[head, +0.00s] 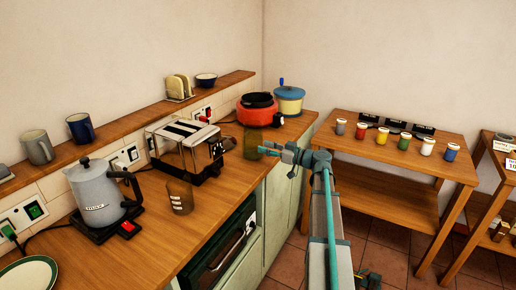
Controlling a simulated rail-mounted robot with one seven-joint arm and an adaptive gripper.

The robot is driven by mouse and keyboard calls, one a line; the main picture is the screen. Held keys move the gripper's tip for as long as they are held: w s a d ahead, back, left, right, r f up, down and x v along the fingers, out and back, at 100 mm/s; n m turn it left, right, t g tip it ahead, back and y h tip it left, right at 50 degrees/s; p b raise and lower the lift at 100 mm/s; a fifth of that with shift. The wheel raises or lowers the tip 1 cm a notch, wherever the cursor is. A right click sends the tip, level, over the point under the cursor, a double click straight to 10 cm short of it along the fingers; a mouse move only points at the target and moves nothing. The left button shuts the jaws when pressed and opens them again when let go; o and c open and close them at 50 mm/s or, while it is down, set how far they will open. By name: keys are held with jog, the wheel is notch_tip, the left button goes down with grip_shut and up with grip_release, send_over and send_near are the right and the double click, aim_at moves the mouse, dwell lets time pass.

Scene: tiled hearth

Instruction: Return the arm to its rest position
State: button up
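My arm reaches up from the lower right of the head view, over the floor beside the counter's right edge. My gripper (278,154) is at its end, near the counter edge and pointing left. It is small in the picture, and I cannot tell whether its fingers are apart or closed. I see no object clearly held in it. A greenish glass jar (252,143) stands on the counter just left of the gripper; in the picture they lie close together, and I cannot tell the gap.
The wooden counter (225,215) holds a kettle (98,192), a brown glass (180,197), a toaster (184,146), a red cooker (257,110) and a blue pot (289,101). A side table (385,150) with several small colored jars stands right of my arm.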

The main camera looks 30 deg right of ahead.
jog(key=shift+s+d, duration=0.2)
jog(key=shift+s, duration=0.1)
jog(key=shift+f, duration=0.1)
